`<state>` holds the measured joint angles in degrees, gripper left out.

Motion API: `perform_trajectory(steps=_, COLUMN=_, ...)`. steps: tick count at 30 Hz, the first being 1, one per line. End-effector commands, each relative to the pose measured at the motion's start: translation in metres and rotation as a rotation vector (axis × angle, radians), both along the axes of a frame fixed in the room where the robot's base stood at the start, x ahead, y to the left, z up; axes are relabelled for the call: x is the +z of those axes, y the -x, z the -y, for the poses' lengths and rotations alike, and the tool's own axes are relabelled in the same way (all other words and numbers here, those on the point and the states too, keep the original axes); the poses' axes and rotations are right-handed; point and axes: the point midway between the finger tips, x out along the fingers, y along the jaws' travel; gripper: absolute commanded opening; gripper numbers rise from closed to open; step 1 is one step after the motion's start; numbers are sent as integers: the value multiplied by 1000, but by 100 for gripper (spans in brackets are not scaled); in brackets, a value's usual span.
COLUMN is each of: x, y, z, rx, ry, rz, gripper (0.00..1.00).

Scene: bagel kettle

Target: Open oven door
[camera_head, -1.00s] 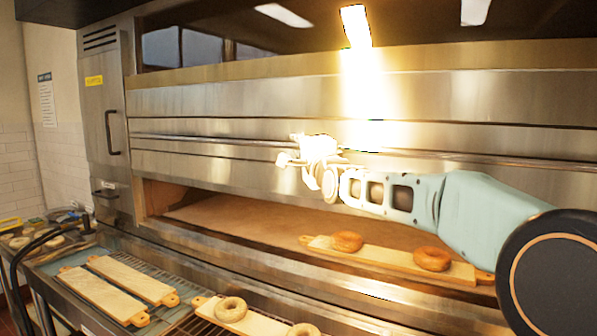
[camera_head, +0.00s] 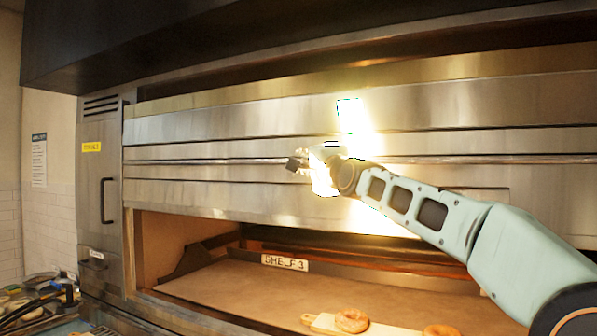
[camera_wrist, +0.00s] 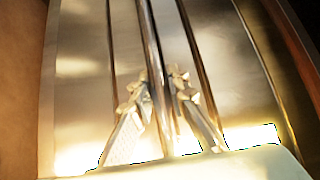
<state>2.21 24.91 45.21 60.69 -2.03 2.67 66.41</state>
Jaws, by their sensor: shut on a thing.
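The oven door (camera_head: 230,195) is a wide stainless steel panel with a long horizontal handle bar (camera_head: 220,161) across it. The door is raised, and the oven opening shows beneath it. My gripper (camera_head: 300,162) is at the bar, near the door's middle. In the wrist view the bar (camera_wrist: 148,45) runs between the two fingers of my gripper (camera_wrist: 165,90), which are closed around it. Bright glare hides part of the gripper and door.
Inside the opening is a brown deck (camera_head: 240,285) with a "SHELF 3" label (camera_head: 284,262) behind it. A wooden board (camera_head: 380,327) with bagels (camera_head: 351,320) lies at the front. A side cabinet (camera_head: 100,200) stands left. A dark hood (camera_head: 150,40) hangs above.

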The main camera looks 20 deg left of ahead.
Motion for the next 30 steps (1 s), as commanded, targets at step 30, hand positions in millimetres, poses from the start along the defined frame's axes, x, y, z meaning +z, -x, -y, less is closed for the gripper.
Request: perform_trajectory(steps=30, x=2, y=0, z=3, rx=1, ry=1, rz=-3, gripper=33)
